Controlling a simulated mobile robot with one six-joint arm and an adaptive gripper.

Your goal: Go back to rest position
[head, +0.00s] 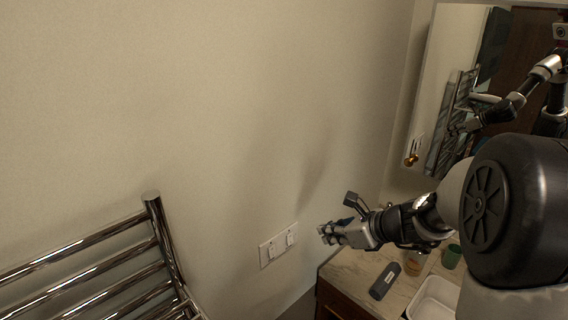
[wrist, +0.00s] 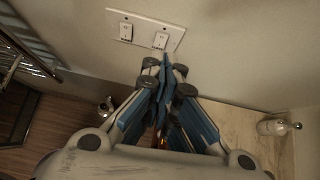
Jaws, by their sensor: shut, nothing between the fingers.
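My gripper (head: 328,236) reaches in from the right in the head view, toward the wall beside the counter. In the wrist view its fingers (wrist: 166,72) are together at the tips with nothing between them. A white plate with two switches (head: 278,245) is on the wall just left of my gripper in the head view. The same switch plate (wrist: 174,29) shows just beyond the fingertips in the wrist view. I cannot tell whether the fingertips touch it.
A chrome towel rack (head: 160,240) stands at lower left. Below my arm, the marble counter (head: 347,270) holds a dark bottle (head: 384,281), a green cup (head: 451,256) and a white basin (head: 432,300). A mirror (head: 440,60) hangs at upper right. The wall at left is bare.

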